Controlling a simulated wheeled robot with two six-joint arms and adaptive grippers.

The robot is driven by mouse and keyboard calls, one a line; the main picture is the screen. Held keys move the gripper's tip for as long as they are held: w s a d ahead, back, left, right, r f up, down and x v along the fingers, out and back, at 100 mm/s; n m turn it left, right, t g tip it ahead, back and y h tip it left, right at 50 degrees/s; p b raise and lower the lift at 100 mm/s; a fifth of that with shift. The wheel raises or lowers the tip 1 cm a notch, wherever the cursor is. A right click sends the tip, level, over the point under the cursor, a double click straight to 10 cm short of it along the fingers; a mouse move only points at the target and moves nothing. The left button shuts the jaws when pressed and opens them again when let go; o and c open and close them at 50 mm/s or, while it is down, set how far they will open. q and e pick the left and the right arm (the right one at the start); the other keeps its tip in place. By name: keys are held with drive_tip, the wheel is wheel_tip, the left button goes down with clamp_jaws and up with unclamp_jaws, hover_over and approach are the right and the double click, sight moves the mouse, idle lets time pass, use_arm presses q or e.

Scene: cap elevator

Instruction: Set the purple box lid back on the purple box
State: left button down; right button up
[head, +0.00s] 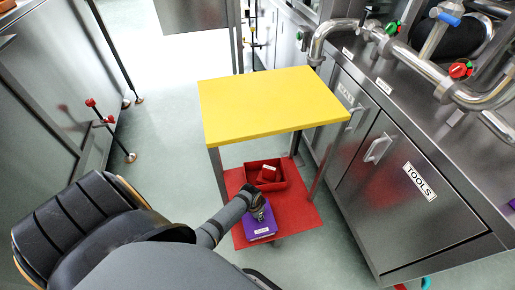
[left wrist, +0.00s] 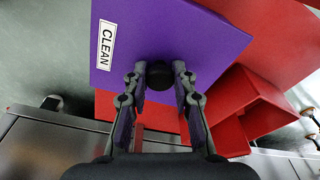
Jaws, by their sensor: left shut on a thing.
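My left gripper (head: 259,212) reaches down to the lower red shelf of the yellow cart. Its fingers (left wrist: 158,85) are shut on the black knob (left wrist: 159,75) of the purple box lid (left wrist: 180,35). The lid fills the upper middle of the left wrist view and shows a white CLEAN label (left wrist: 106,46). In the head view, a purple shape with a white label, the purple box (head: 259,233), is at the shelf's front under the gripper. I cannot tell there where lid and box part, or whether the lid touches the box. My right gripper is not in view.
The yellow cart top (head: 265,105) is bare and hangs over the red shelf (head: 302,222). A red open bin (head: 280,182) holding a red item stands behind the purple box, and shows in the left wrist view (left wrist: 262,112). Steel cabinets (head: 400,190) stand close on the right.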

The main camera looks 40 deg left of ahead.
sight(254, 219)
use_arm(q)
drive_tip(key=shift+f+b, duration=0.3)
drive_tip(key=shift+f, duration=0.3)
drive_tip(key=c, duration=1)
unclamp_jaws()
drive_tip(key=r, duration=0.4)
drive_tip(key=s+r, duration=0.1)
drive_tip(key=r, duration=0.7)
drive_tip(key=shift+s+a, duration=0.25)
drive_tip(key=shift+s, duration=0.1)
